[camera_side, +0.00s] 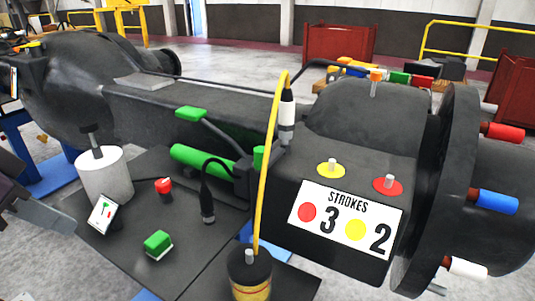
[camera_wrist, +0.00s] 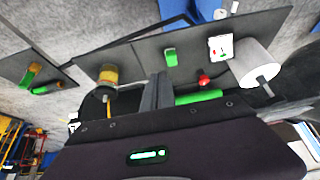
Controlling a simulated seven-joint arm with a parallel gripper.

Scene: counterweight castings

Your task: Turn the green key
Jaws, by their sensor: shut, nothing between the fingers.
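A small green block-shaped key (camera_side: 158,243) sits on a pale base on the dark plate, in front of a red knob (camera_side: 164,186). It also shows in the wrist view, as a green piece (camera_wrist: 170,57) on the plate. I cannot tell whether it is turned. Other green parts are a lever grip (camera_side: 190,113) and a cylinder (camera_side: 195,160) behind the plate. My gripper (camera_wrist: 157,82) is shut and empty in the wrist view, apart from the green key.
A white cylinder with a post (camera_side: 104,174) and a small tilted sign (camera_side: 103,214) stand left of the key. A black-and-yellow can (camera_side: 249,275) with a yellow hose (camera_side: 268,150) stands to the right. A STROKES sign (camera_side: 345,220) is on the casting. A black cable hangs above the plate.

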